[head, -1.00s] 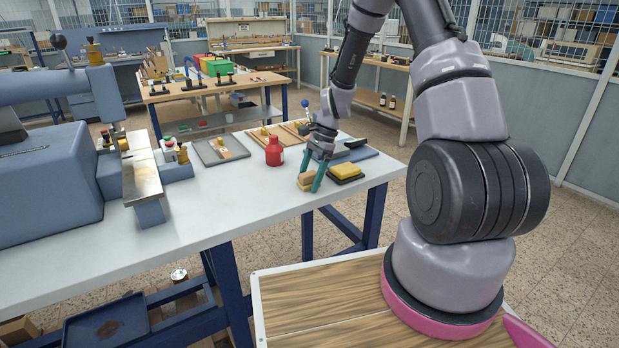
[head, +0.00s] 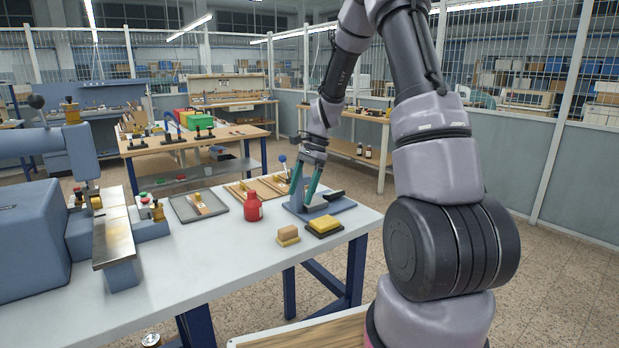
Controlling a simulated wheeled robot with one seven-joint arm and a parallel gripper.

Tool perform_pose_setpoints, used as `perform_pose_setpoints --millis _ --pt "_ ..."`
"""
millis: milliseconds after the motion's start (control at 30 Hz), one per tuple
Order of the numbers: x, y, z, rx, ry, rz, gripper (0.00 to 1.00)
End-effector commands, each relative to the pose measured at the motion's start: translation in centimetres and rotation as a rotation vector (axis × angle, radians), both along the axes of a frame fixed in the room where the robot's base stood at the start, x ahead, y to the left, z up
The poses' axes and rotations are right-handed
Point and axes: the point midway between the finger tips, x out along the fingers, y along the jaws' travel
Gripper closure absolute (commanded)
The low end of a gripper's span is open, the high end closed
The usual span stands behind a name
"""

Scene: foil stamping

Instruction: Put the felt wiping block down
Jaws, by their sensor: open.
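The felt wiping block (head: 288,233), a small tan block with a paler yellowish base, rests on the white table, left of a yellow sponge-like block. It stands free, with nothing holding it. My gripper (head: 301,203) has teal fingers, spread apart and pointing down. It is behind and slightly right of the felt block, over or at a blue-grey tray (head: 345,206). A dark-handled tool (head: 330,196) lies on that tray beside the fingers. I cannot tell whether the fingertips touch the tray or the tool.
The yellow block on a black pad (head: 324,222) sits close right of the felt block. Wooden boards (head: 255,187) and a grey tray (head: 199,205) lie farther back. A blue press (head: 35,235) fills the left. The table's front middle is clear.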

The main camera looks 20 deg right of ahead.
Motion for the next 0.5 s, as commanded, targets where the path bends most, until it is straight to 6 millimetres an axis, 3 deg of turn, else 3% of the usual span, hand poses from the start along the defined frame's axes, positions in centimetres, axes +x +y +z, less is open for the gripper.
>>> perform_pose_setpoints --millis 167,300,500 --pt "-2.0 -0.1 6.5 -0.044 -0.148 0.112 0.15" --pt "-5.2 -0.2 12.3 -0.096 -0.299 0.235 0.15" --pt "-10.9 -0.3 18.8 -0.179 -0.506 0.406 0.15"
